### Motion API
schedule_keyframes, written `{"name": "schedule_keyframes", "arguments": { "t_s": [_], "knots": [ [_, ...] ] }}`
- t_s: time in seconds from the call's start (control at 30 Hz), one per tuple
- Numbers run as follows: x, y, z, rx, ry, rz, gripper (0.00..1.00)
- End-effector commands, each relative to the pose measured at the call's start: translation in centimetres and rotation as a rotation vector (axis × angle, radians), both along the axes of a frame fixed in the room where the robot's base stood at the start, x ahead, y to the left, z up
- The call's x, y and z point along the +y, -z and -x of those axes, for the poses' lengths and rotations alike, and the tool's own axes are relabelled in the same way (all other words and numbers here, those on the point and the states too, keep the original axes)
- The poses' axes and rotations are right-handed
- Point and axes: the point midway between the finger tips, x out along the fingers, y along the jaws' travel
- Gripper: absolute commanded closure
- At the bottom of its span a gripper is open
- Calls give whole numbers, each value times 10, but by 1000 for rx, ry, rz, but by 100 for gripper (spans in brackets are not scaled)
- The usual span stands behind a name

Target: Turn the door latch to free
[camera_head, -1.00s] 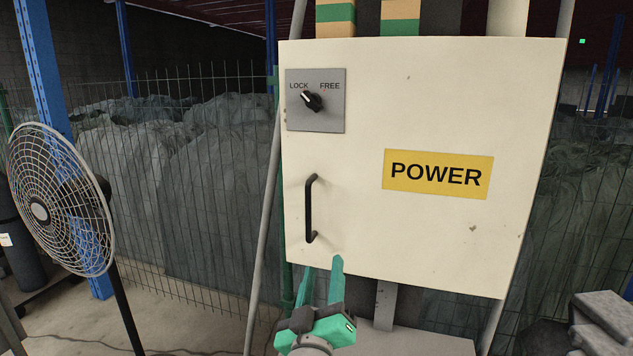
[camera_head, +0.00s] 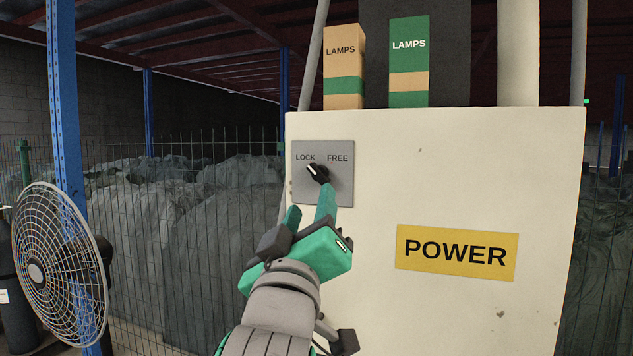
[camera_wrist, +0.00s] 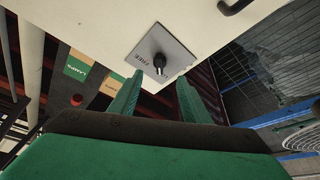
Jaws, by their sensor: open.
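The door latch (camera_head: 318,173) is a black knob with a white pointer mark, on a grey plate (camera_head: 342,198) labelled LOCK and FREE. Its mark points up-left toward LOCK. The plate is on the upper left of the cream cabinet door (camera_head: 380,280). My gripper (camera_head: 309,210) is open and empty, just below the knob in the head view. In the wrist view the knob (camera_wrist: 158,63) shows ahead of and between the two green fingers (camera_wrist: 158,98). I see no clear contact with it.
A yellow POWER sign (camera_head: 457,253) is on the door. LAMPS boxes (camera_head: 409,60) stand on top of the cabinet. A black door handle (camera_wrist: 236,6) shows at the top of the wrist view. A fan (camera_head: 55,265) and wire fence (camera_head: 190,250) are at left.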

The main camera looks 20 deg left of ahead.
Motion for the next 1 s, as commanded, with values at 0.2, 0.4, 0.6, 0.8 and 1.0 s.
{"name": "schedule_keyframes", "arguments": {
  "t_s": [0.2,0.4,0.6,0.8,1.0],
  "knots": [
    [2,-10,-34,2,5,0,57],
    [11,-21,-65,1,2,0,57],
    [20,-28,-85,1,-6,0,57],
    [22,-31,-91,0,-7,0,57],
    [21,-31,-92,0,-5,0,57]
  ]
}}
